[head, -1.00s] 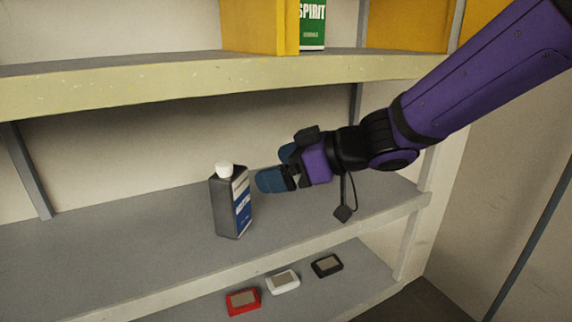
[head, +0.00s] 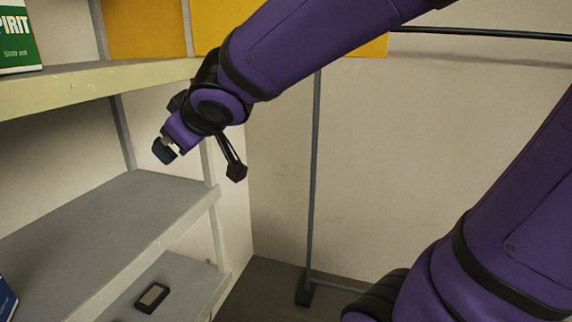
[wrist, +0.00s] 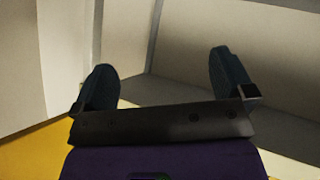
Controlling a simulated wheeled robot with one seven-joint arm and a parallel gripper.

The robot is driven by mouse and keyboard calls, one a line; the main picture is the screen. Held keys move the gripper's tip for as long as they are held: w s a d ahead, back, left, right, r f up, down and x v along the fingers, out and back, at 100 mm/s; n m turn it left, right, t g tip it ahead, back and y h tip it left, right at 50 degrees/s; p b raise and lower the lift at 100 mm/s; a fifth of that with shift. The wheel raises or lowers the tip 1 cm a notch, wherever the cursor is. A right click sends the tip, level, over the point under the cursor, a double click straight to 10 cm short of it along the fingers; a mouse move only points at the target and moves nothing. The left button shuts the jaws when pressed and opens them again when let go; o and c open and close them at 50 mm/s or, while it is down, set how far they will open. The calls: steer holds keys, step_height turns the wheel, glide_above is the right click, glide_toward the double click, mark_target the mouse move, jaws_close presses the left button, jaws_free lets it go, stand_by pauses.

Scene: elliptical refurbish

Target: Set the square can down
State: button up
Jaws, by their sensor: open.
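The square can, grey with a white cap and a blue and white label in the earlier view, is now almost wholly outside the head view. What appears to be its blue label side (head: 6,299) shows at the lower left edge. My gripper (head: 163,151) is above the right end of the middle shelf, to the right of and well apart from the can. In the wrist view, its two dark blue fingers (wrist: 165,82) are spread wide with nothing between them.
The middle shelf's (head: 110,220) right part is bare. A black device (head: 152,297) lies on the lower shelf. A green and white can (head: 17,38) stands on the upper shelf (head: 120,80). A grey post (head: 313,180) stands right of the shelving.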

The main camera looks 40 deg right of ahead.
steer(key=s+d+f+m+g, duration=0.1)
steer(key=s+d+m+g, duration=0.1)
steer(key=s+d, duration=0.3)
steer(key=s+d+f+m+g, duration=0.1)
steer(key=s+d+m+g, duration=0.2)
steer(key=s, duration=1)
steer(key=shift+s+d+f+m+g+h, duration=0.2)
steer(key=shift+s+d+m+g+h, duration=0.3)
steer(key=shift+d, duration=0.65)
steer(key=shift+w, duration=0.25)
